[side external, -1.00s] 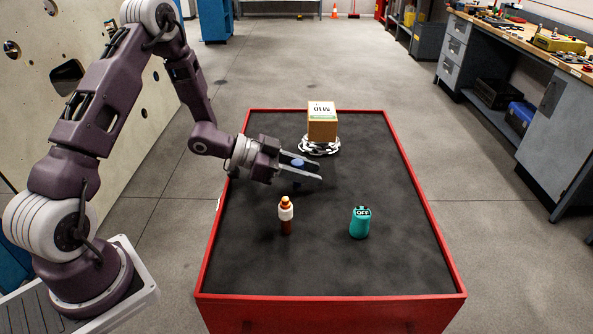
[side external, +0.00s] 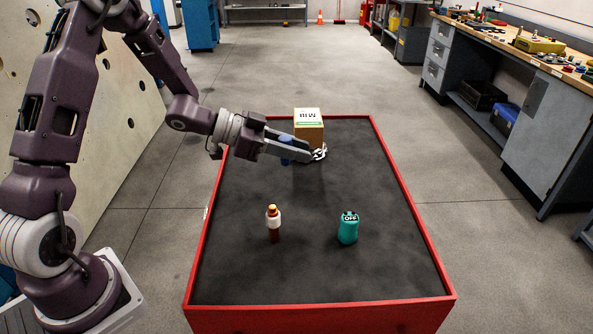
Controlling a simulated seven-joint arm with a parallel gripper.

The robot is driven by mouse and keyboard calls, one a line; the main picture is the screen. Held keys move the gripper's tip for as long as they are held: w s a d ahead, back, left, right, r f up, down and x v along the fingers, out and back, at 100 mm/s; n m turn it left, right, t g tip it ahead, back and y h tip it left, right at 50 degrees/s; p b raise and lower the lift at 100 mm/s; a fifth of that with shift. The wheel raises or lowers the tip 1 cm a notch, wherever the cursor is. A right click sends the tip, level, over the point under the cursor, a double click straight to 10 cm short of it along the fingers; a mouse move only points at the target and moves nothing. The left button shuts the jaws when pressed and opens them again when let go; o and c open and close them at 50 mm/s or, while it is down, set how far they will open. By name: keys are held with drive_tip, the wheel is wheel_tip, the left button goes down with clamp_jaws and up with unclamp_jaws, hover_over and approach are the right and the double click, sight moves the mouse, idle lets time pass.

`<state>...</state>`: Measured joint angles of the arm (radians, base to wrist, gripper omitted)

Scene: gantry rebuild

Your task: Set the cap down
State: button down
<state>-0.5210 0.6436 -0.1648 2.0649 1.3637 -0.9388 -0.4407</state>
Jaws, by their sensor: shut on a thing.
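My gripper (side external: 298,151) is shut on a small blue cap (side external: 286,141). The cap shows above and below the near finger, which hides its middle. The gripper is above the far left part of the dark table top, just in front of a cardboard box (side external: 308,128).
A brown bottle with a white label (side external: 273,224) and a teal container marked OFF (side external: 348,228) stand on the near half of the red-rimmed table (side external: 320,299). The right side and middle of the table top are clear.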

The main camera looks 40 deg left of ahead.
drive_tip(key=w+d+r, duration=0.2)
drive_tip(key=w, duration=0.3)
drive_tip(key=n+t+y, duration=0.2)
hover_over(362, 183)
drive_tip(key=shift+g, duration=0.3)
wheel_tip(362, 183, down, 9)
drive_tip(key=shift+s+f, duration=0.1)
drive_tip(key=shift+f, duration=0.2)
drive_tip(key=shift+f, duration=0.1)
drive_tip(key=c, duration=1.2)
unclamp_jaws()
drive_tip(key=shift+o, duration=0.2)
drive_tip(key=v, duration=1.2)
